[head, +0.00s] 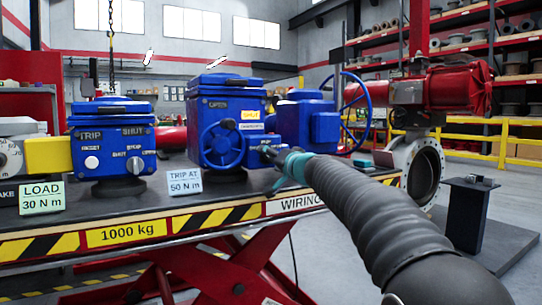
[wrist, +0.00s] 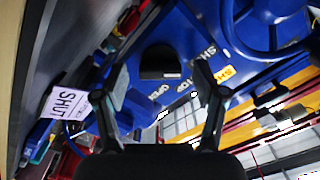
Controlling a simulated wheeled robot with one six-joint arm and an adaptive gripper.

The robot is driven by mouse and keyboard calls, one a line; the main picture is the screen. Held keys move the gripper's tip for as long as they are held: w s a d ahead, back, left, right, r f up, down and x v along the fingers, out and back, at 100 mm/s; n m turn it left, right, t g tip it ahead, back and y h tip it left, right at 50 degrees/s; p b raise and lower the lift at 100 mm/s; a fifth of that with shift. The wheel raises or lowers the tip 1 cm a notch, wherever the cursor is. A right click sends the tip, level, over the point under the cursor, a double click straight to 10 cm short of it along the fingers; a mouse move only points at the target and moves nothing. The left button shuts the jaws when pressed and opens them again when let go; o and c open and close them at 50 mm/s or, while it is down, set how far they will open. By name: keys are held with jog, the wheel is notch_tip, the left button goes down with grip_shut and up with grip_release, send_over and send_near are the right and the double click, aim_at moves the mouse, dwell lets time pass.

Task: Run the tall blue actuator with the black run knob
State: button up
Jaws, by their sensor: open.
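The tall blue actuator (head: 228,103) stands on the bench in the head view, with a blue handwheel on its front. My gripper (head: 272,160) is at its lower right side, small and partly hidden. In the wrist view a black knob (wrist: 160,62) sits on the actuator's blue face (wrist: 185,35), beside the words SHUT, STOP and OPEN. My gripper (wrist: 161,78) is open, with one finger on each side of the knob. I cannot tell whether the fingers touch it. The knob cannot be made out in the head view.
A shorter blue actuator (head: 112,140) with its own knob stands at left. Cards reading LOAD 30 N m (head: 42,197) and TRIP AT 50 N m (head: 185,181) stand on the bench (head: 135,207). Another blue unit (head: 308,122) with a large handwheel is close on the right.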

jog(key=shift+w+a, duration=0.15)
jog(key=shift+w, duration=0.1)
jog(key=c, duration=1.1)
jog(key=shift+c, duration=0.2)
jog(key=shift+m, duration=0.3)
jog(key=m+b, duration=0.1)
jog(key=m, duration=0.2)
jog(key=shift+m, duration=2.6)
